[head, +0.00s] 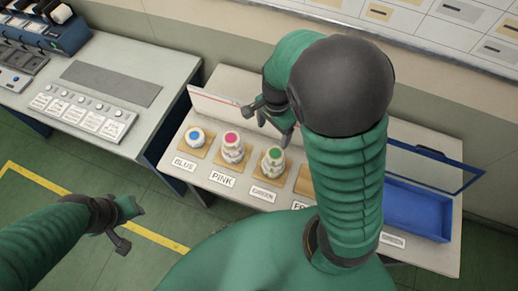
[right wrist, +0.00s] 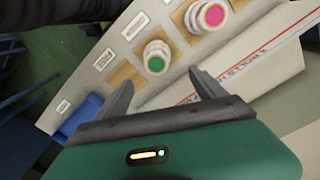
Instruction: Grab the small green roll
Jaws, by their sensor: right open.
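The small green-topped roll (head: 274,159) stands in a stack on a tan pad behind the "GREEN" label on the table. It also shows in the right wrist view (right wrist: 155,60), beyond and between the fingers. My right gripper (head: 272,127) is open and empty, above and just behind the green stack, not touching it. Its open fingers show in the right wrist view (right wrist: 163,92). My left gripper (head: 128,222) is at the lower left over the floor, away from the table, and too small to tell its opening.
A pink-topped stack (head: 232,145) and a blue-topped roll (head: 195,138) stand left of the green one. A white upright panel (head: 222,108) runs behind them. A blue tray (head: 415,210) is at the right. My right arm hides the table's middle.

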